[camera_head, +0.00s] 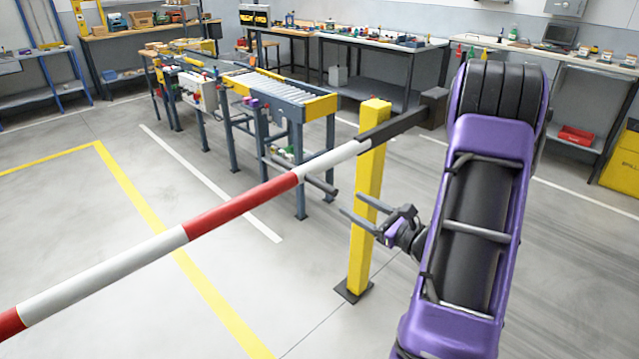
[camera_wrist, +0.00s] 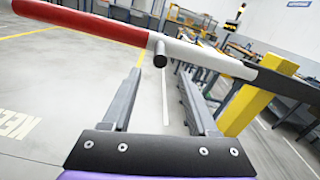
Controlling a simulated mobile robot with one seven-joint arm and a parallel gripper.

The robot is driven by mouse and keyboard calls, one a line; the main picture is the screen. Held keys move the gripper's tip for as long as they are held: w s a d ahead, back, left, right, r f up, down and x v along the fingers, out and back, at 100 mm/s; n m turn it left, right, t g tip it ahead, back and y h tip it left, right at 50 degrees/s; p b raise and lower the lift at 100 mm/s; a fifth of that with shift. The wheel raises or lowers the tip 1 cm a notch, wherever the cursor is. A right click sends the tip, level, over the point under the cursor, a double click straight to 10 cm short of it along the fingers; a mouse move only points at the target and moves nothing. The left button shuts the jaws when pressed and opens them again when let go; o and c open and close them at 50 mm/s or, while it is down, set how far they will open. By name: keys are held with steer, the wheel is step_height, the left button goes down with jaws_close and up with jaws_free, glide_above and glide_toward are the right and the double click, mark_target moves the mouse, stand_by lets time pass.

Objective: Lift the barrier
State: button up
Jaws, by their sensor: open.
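The barrier is a long red-and-white striped arm (camera_head: 240,207) that lies roughly level across the head view. Its dark end with a block rests at the top of a yellow post (camera_head: 369,200) on the right. A short dark handle peg (camera_head: 322,186) sticks out from the barrier near the post; it also shows in the wrist view (camera_wrist: 160,58). My gripper (camera_head: 358,210) is open and empty, just beside the post in the head view. In the wrist view, the peg is beyond the two parallel fingers (camera_wrist: 155,95), above the gap between them. The fingers appear apart from the peg.
A roller conveyor table (camera_head: 285,92) stands behind the barrier. Workbenches (camera_head: 375,38) with tools line the back wall. A yellow cabinet (camera_head: 622,160) is at the right edge. The floor left of the post is clear, with yellow and white lines.

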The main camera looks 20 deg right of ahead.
mark_target(317, 183)
steer(key=x, duration=1.3)
steer(key=shift+w+a, duration=0.1)
steer(key=shift+w, duration=0.25)
jaws_close()
stand_by(0.7)
